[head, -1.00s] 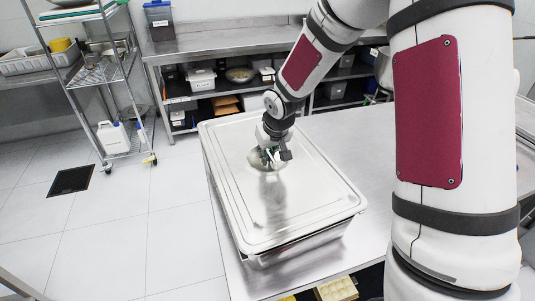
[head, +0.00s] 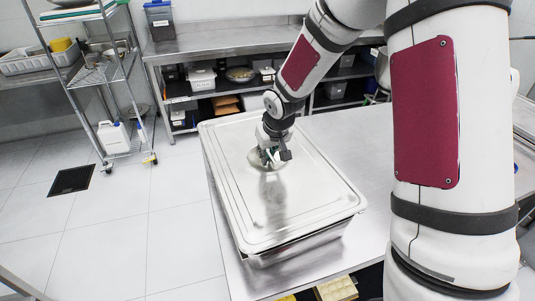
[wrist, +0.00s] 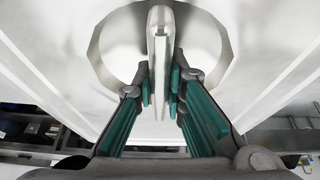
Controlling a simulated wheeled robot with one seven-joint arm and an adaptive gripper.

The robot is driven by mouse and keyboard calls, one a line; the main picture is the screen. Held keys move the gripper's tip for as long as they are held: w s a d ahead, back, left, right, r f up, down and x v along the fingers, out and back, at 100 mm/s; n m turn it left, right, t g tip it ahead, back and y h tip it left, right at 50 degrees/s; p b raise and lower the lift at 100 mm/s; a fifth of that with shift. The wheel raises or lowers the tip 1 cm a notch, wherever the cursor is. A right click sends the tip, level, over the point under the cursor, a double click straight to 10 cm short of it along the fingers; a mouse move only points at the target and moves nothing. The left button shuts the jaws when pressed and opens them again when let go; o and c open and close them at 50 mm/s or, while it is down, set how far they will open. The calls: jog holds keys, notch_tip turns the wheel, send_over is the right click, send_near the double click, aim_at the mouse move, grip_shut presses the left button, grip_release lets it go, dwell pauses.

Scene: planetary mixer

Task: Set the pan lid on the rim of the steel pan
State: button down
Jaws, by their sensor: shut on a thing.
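The pan lid (head: 285,199) is a large flat steel rectangle with a round recess in its middle. It lies over the steel pan (head: 297,248), whose side shows below the lid's near edge. The lid looks close to level and roughly lined up with the pan; I cannot tell whether it touches the rim all round. My gripper (head: 270,157) is at the recess, shut on the lid's handle. In the wrist view, the green-padded fingers (wrist: 161,91) stand on both sides of the upright handle bar (wrist: 160,60). Most of the pan and its rim are hidden under the lid.
The pan stands on a steel table (head: 345,155) with bare top to the right. A wire rack (head: 108,75) with a white jug (head: 113,137) stands at the left. A steel bench (head: 220,44) with shelves runs along the back.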

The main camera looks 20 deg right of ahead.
jog(key=shift+f+b, duration=0.9)
jog(key=shift+f, duration=0.75)
dwell(0.5)
dwell(2.2)
jog(key=c, duration=1.6)
grip_release()
jog(key=shift+o, duration=0.2)
jog(key=v, duration=1.2)
